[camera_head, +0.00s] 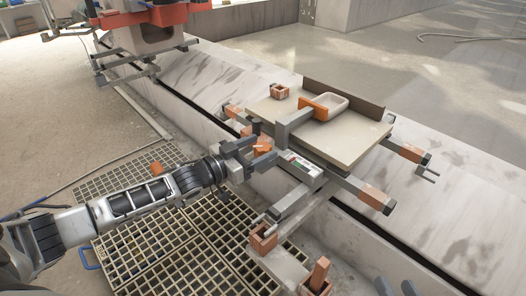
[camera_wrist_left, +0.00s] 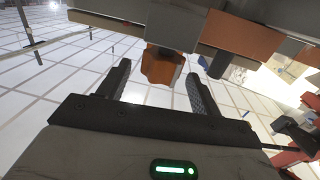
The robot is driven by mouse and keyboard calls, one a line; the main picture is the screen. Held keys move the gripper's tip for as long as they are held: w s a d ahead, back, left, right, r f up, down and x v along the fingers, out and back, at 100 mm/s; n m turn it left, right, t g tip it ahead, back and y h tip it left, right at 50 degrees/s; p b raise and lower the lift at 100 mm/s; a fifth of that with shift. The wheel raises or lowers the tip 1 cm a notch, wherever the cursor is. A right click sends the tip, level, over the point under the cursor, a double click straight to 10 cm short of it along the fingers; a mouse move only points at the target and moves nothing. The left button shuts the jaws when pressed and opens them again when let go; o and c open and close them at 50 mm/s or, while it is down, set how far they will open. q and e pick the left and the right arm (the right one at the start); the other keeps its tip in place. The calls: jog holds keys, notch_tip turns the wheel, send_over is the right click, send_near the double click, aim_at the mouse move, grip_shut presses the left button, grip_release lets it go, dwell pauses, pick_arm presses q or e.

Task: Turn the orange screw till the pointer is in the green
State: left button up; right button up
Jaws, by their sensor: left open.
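The orange screw (camera_wrist_left: 162,68) hangs below a beam in the left wrist view, with a lobed knob end. It also shows in the head view (camera_head: 263,143), partly covered by my gripper. My left gripper (camera_wrist_left: 157,88) is open, with one dark finger on each side of the screw; I see gaps and no clear contact. In the head view, my left gripper (camera_head: 250,154) is at the near left side of the carousel. A small white gauge (camera_head: 302,163) with red and green marks sits right of it; its pointer is too small to read. My right gripper (camera_head: 396,287) shows only two separated grey fingertips at the bottom edge.
A board (camera_head: 345,140) on the carousel carries an orange-handled tray (camera_head: 325,106) and a small brick-coloured box (camera_head: 279,91). Arms with orange blocks (camera_head: 376,198) stick out around it. A pale ledge (camera_head: 215,85) runs behind; floor grating (camera_head: 165,240) lies in front.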

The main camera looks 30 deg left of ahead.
pick_arm(q)
jog(key=shift+x, duration=0.85)
jog(key=shift+w, duration=0.2)
pick_arm(e)
jog(key=shift+a+r, duration=0.1)
jog(key=shift+r, duration=0.25)
pick_arm(q)
jog(key=c, duration=1)
jog(key=shift+m+h+b, duration=0.3)
jog(key=shift+h+b, duration=0.1)
jog(key=shift+h, duration=0.1)
pick_arm(e)
jog(key=shift+f, duration=0.25)
